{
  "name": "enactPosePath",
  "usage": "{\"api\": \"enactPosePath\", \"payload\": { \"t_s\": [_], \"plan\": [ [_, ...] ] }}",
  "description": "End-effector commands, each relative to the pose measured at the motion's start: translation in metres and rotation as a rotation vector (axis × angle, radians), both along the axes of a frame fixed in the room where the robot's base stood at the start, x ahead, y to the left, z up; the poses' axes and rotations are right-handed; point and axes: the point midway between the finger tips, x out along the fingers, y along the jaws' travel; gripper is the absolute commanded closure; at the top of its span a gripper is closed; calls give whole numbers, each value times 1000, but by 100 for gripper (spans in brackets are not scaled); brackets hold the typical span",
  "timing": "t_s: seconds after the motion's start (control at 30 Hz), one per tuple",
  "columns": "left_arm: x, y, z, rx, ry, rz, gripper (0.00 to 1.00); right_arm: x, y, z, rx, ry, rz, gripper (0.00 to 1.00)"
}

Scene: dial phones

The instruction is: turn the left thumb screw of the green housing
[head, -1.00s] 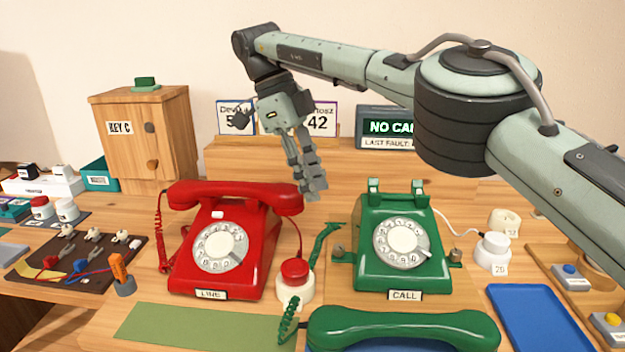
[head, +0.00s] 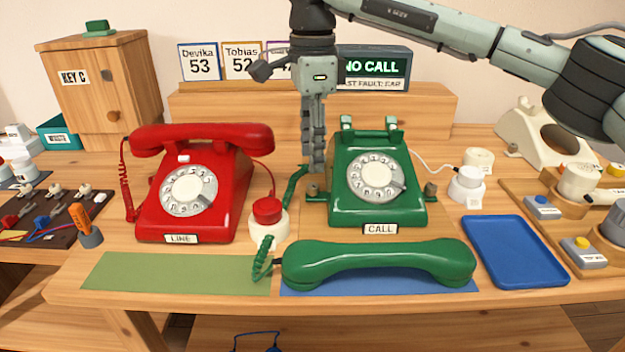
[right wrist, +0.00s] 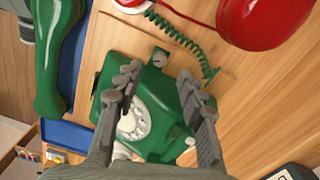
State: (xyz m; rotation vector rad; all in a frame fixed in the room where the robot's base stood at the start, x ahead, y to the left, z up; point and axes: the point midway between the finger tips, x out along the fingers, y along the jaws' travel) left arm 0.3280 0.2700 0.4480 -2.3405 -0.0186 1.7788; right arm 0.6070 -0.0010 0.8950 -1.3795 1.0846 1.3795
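The green phone housing (head: 345,205) stands right of centre in the head view, with a dial and a CALL label. Its left thumb screw (head: 313,192) is a small grey knob on a tab at its left side; it also shows in the right wrist view (right wrist: 161,56). My right gripper (head: 315,165) points down just above and behind this screw. In the right wrist view its two fingers (right wrist: 158,85) are spread apart with nothing between them, and the housing and screw lie beyond. My left gripper is not in view.
The green handset (head: 375,265) lies in front of the housing, its cord (head: 294,190) running close by the left screw. A red phone (head: 195,200) and a red-topped button (head: 267,212) stand to the left. A blue tray (head: 515,252) lies to the right.

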Motion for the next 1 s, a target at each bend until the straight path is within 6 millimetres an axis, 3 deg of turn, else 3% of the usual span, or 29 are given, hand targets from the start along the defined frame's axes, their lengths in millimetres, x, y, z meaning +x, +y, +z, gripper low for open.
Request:
{"api": "enactPosePath", "payload": {
  "t_s": [0.3,0.7,1.0],
  "plan": [
    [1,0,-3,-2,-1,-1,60,0,-1,-49,-4,2,-3,61],
    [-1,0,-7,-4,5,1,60,0,0,-61,-2,1,-3,61],
    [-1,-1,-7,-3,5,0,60,0,0,-60,-2,1,-3,95]
  ]
}}
